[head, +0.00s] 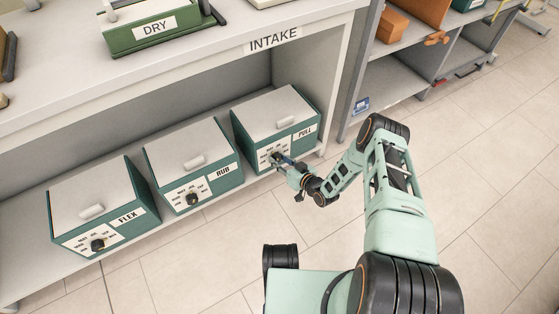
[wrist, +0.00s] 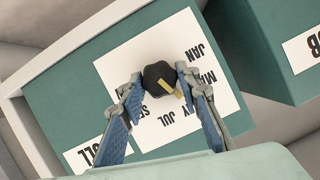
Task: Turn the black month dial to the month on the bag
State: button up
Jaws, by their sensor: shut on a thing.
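The black month dial (wrist: 157,77) with a yellow pointer mark sits on the white month label (wrist: 120,62) of the green PULL box (head: 262,128). In the wrist view the label appears turned over, with JAN, JUL and part of SEP readable; a finger covers other months. My gripper (head: 284,162) is shut on the dial, one finger on each side, as the wrist view (wrist: 160,74) also shows. I cannot make out a bag with a month.
The RUB box (head: 190,150) and FLEX box (head: 100,195) stand to the left on the same low shelf, each with its own black dial. The INTAKE counter (head: 215,62) overhangs them. Another shelf (head: 395,85) stands at the right. The tiled floor (head: 470,170) is clear.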

jog(key=shift+s+a+n+t+h+p, duration=0.1)
jog(key=shift+n+t+h+p, duration=0.3)
jog(key=shift+n+h+p, duration=0.5)
jog(key=shift+n+t+h, duration=0.7)
jog(key=shift+n+t, duration=0.1)
jog(key=shift+n, duration=0.9)
jog(key=o, duration=1.2)
jog(key=shift+c, duration=0.2)
